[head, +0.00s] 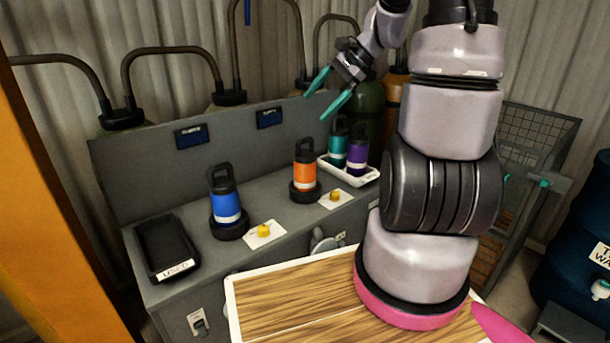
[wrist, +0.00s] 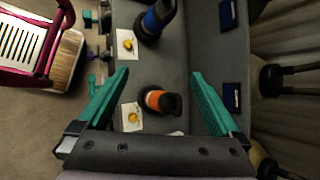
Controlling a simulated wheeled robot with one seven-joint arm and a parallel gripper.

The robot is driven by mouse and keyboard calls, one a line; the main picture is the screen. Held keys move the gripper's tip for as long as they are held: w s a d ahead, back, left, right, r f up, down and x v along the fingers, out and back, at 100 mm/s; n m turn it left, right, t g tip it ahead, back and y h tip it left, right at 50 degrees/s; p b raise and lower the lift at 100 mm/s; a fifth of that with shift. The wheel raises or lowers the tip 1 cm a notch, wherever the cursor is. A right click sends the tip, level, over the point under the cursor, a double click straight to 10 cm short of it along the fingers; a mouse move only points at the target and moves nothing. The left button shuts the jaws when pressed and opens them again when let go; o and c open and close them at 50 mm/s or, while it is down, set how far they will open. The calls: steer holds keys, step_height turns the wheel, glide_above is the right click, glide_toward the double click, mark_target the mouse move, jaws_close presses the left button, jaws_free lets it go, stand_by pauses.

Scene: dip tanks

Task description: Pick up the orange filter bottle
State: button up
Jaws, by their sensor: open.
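The orange filter bottle (head: 304,170) has a black handled cap and stands upright in a dark round holder (head: 305,192) on the grey bench. In the wrist view the orange bottle (wrist: 158,100) lies between my fingers' lines, below them and apart from them. My gripper (head: 328,98) has two teal fingers, spread open and empty, above the bench and to the upper right of the bottle in the head view. In the wrist view my gripper (wrist: 160,82) shows both fingers wide apart. The bottle's base is partly hidden in its holder.
A blue bottle (head: 226,200) stands in another holder to the left. A white tray (head: 362,175) holds a teal bottle (head: 338,146) and a purple bottle (head: 358,150) to the right. A black tray (head: 165,245) is at the left end. Yellow knobs sit on white plates along the front.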

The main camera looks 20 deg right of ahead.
steer(key=w+d+f+m+t+y, duration=0.2)
steer(key=w+d+f+m+y, duration=0.1)
steer(key=w+d+f+m, duration=0.4)
steer(key=m+t, duration=0.3)
steer(key=m, duration=0.1)
glide_toward(304, 153)
steer(key=shift+y, duration=0.3)
steer(key=shift+f+x, duration=0.2)
steer(key=shift+x, duration=2.65)
steer(key=shift+d, duration=0.15)
jaws_close()
